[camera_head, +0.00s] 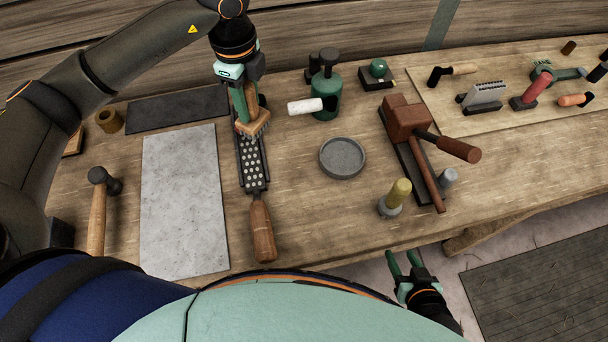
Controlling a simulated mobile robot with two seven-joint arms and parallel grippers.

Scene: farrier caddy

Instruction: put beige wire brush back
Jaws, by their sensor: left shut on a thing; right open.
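The beige wire brush (261,117) is a tan block with bristles on its lower side. My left gripper (244,112) is shut on it, over the far end of a black rasp (253,172). The fingers hide part of the brush, and I cannot tell whether its bristles touch the rasp or the table. My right gripper (406,264) is open and empty, beyond the near edge of the bench, low in the view.
The wooden bench (315,225) holds a grey slab (183,205), a hammer (98,205), a round grey dish (342,158), a green canister (327,88) and a brown mallet-like tool (408,120). Several tools stand on a pale board (450,105) at right.

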